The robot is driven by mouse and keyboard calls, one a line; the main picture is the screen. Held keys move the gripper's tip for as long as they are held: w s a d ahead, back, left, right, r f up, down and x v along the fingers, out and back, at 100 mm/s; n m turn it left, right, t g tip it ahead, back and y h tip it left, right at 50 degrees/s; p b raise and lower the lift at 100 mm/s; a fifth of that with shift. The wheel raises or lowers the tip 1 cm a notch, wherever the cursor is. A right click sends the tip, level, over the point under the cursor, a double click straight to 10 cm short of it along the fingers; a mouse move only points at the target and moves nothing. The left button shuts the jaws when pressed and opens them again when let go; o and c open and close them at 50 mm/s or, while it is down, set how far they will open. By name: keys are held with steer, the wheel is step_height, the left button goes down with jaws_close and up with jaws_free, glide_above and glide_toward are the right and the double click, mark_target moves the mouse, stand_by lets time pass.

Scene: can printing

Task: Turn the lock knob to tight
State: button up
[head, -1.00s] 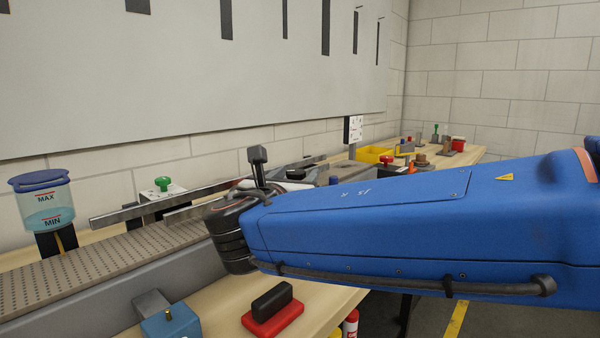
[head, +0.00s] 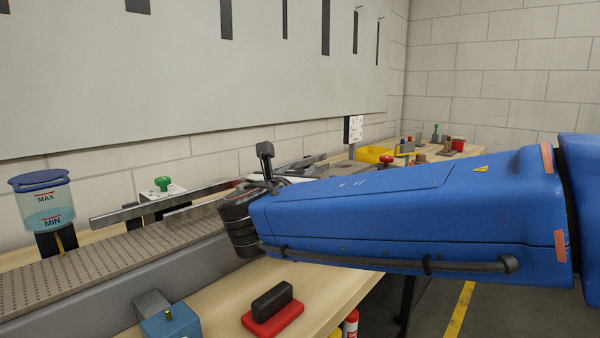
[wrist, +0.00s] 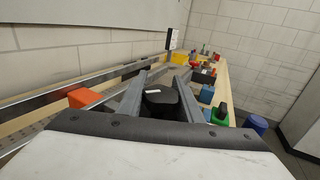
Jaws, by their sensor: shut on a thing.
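In the wrist view, my gripper (wrist: 161,76) reaches out with its two grey fingers either side of a black rounded knob (wrist: 162,101) with a small white mark. The gripper is shut on this black piece, which looks like the lock knob. The tight mark cannot be read. In the head view, my blue forearm crosses the right half, and the fingers and the held knob are hidden behind my wrist.
A perforated conveyor (head: 110,261) runs along the left with metal guide rails (head: 165,204). A green knob (head: 163,184), a MAX/MIN jar (head: 44,208), a blue block (head: 170,323) and a red-based black stamp (head: 272,308) stand nearby. A yellow bin (head: 373,154) sits farther back.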

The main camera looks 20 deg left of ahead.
steer(key=shift+h, duration=0.3)
steer(key=shift+d+m+h, duration=0.25)
steer(key=shift+m+h, duration=0.55)
steer(key=shift+h, duration=0.3)
steer(key=shift+d+m+h, duration=0.25)
steer(key=shift+m+h, duration=0.55)
steer(key=shift+h, duration=0.3)
steer(key=o, duration=1)
steer(key=shift+o, duration=0.2)
steer(key=v, duration=1.7)
steer(key=shift+s+r, duration=0.25)
steer(key=shift+r, duration=0.1)
steer(key=shift+a, duration=0.1)
